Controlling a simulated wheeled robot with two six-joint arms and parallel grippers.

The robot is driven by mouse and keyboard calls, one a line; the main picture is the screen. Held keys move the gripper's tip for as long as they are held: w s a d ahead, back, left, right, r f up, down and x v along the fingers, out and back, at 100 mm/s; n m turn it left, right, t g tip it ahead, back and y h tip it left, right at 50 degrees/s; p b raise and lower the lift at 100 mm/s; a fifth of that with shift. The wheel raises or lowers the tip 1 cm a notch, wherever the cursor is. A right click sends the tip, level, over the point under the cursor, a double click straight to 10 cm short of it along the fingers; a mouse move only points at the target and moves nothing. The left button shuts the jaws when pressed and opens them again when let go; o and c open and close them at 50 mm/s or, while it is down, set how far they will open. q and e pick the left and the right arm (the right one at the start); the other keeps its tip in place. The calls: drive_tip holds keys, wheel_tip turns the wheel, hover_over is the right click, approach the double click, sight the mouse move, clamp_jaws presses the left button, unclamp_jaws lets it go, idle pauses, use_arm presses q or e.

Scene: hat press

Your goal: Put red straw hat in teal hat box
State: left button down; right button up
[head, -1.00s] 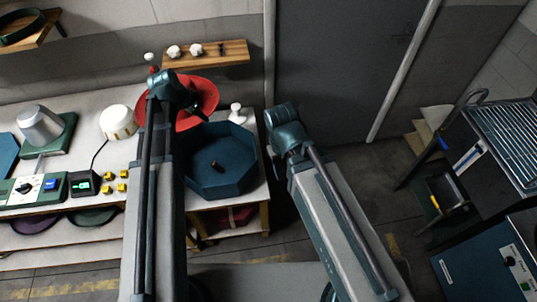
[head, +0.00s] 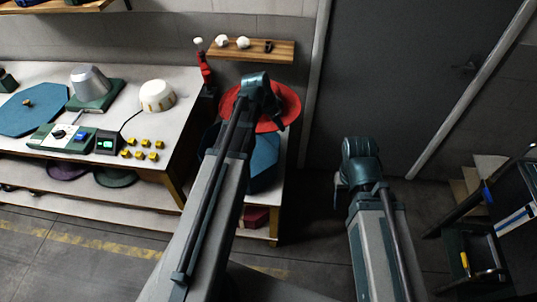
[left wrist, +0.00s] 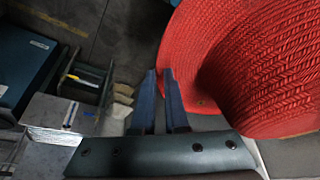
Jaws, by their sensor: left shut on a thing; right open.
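The red straw hat (head: 288,105) is held up at the back of the small right-hand table in the head view; it fills the upper right of the left wrist view (left wrist: 262,70). My left gripper (head: 268,103) is shut on its brim; its fingertips (left wrist: 161,76) meet the brim edge in the left wrist view. The open teal hat box (head: 264,162) stands on that table, in front of and below the hat in the picture. My left arm hides much of it. My right gripper (head: 342,186) is open and empty, right of the table.
A teal octagonal lid (head: 30,112) with a knob lies on the long left table. A hat press (head: 92,88), a cream hat (head: 157,96) and several yellow blocks (head: 143,143) are also there. A wooden wall shelf (head: 270,52) is behind the hat. A dark cart stands right.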

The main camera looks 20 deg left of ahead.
use_arm(q)
drive_tip(key=a+f+n+b, duration=0.1)
drive_tip(key=a+f+b, duration=0.2)
drive_tip(key=f+b, duration=0.5)
drive_tip(key=a+f+n+y+b, duration=0.1)
drive_tip(key=a+f+n+b, duration=0.1)
drive_tip(key=a+f+b, duration=0.2)
wheel_tip(320, 180, down, 4)
drive_tip(key=b, duration=0.3)
drive_tip(key=shift+f+t+y+b, duration=0.25)
drive_tip(key=shift+t+y+b, duration=0.05)
drive_tip(key=shift+t+b, duration=0.1)
drive_tip(key=shift+f, duration=0.15)
wheel_tip(320, 180, down, 17)
drive_tip(key=b, duration=1.7)
drive_tip(key=shift+f+b, duration=0.2)
drive_tip(key=shift+b, duration=0.15)
drive_tip(key=shift+s+d, duration=0.1)
drive_tip(key=c, duration=0.9)
unclamp_jaws()
drive_tip(key=shift+o, duration=0.2)
